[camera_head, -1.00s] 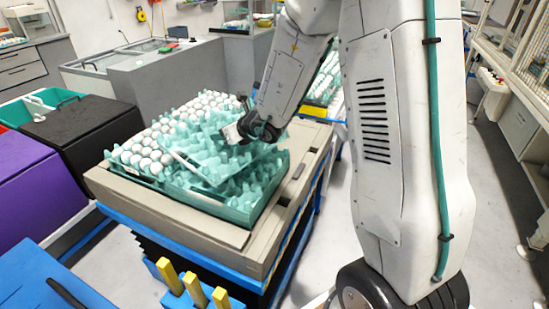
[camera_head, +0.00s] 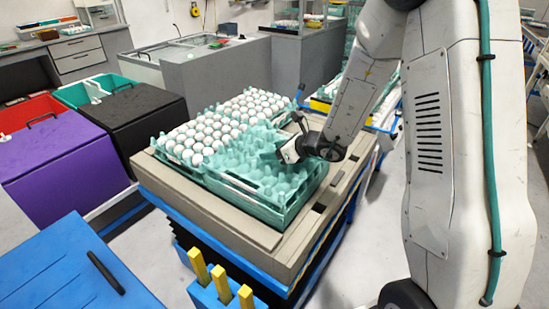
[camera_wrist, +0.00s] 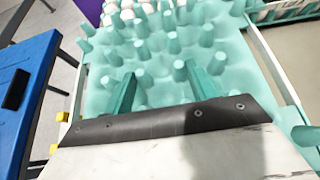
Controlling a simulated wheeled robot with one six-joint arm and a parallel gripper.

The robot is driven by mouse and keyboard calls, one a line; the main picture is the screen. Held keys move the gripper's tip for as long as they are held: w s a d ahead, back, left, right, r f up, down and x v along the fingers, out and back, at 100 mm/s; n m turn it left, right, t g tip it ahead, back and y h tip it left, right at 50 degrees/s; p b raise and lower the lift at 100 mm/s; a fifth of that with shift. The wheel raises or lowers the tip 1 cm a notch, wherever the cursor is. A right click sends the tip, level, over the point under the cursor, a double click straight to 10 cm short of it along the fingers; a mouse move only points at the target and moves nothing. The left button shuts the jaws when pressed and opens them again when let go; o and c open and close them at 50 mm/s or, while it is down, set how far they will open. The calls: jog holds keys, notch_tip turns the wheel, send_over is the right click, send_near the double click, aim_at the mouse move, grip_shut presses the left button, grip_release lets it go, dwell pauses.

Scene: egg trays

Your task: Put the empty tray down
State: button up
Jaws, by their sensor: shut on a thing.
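The empty tray (camera_head: 252,160) is a teal sheet of upright pegs with no eggs in its visible part. It lies about level at the front right part of the egg load, over a teal tray stack (camera_head: 271,205); whether it fully rests there I cannot tell. My gripper (camera_head: 283,152) is at its right side and shut on it. In the wrist view the empty tray (camera_wrist: 150,52) fills the upper middle, and my gripper (camera_wrist: 165,92) shows two teal fingers down among its pegs. The exact grip contact is hidden.
White eggs (camera_head: 206,135) fill trays directly behind and left. The load stands on a beige-topped blue cart (camera_head: 215,222). Black (camera_head: 140,120) and purple (camera_head: 65,165) bins stand left, a blue table (camera_head: 70,265) at the front left, yellow posts (camera_head: 222,282) at the front.

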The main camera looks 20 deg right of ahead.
notch_tip(320, 180, down, 3)
jog(key=shift+r, duration=0.1)
jog(key=o, duration=1.4)
jog(key=shift+c, duration=0.2)
